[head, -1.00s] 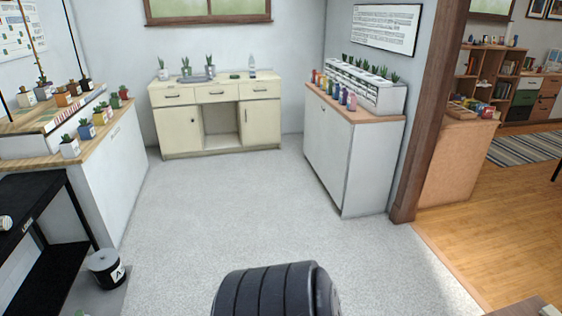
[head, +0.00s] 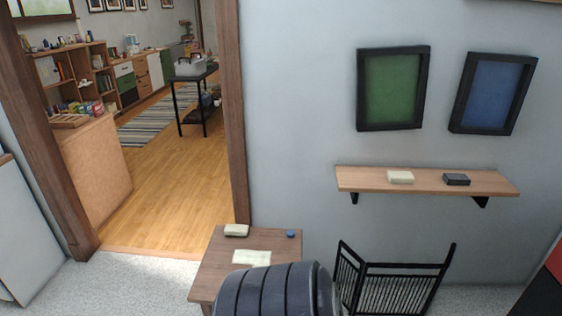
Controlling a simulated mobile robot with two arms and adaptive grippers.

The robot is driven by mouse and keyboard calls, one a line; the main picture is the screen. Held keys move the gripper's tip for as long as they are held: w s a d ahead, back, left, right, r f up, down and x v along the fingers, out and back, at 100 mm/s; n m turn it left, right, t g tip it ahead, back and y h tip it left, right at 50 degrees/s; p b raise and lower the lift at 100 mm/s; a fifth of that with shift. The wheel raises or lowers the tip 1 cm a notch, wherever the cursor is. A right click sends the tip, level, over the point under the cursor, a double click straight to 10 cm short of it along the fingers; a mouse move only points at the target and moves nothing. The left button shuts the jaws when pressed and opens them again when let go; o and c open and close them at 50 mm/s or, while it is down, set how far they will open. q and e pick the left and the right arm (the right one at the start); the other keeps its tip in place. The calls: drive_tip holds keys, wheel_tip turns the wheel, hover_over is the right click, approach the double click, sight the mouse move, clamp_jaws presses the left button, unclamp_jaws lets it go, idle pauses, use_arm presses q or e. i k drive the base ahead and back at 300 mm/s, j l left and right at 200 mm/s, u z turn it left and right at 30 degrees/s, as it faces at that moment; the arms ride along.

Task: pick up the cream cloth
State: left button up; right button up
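A flat cream piece that looks like a cloth (head: 251,258) lies on the small wooden table (head: 211,272), its lower edge close to my own dark ribbed part at the bottom of the view. A thicker cream piece (head: 236,230) lies at the table's back left. Another cream block-like piece (head: 400,177) sits on the wall shelf. I cannot tell for sure which of them is the task's cloth. Neither of my grippers is in view.
A small blue object (head: 291,233) is at the table's back right. The wall shelf (head: 357,181) also holds a dark block (head: 456,179). A black metal rack (head: 395,285) stands right of the table. A doorway with clear wooden floor (head: 180,205) opens at the left.

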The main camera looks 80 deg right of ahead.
sight(237, 230)
drive_tip(key=z, duration=2.4)
drive_tip(key=i, duration=0.1)
drive_tip(key=j+z, duration=0.05)
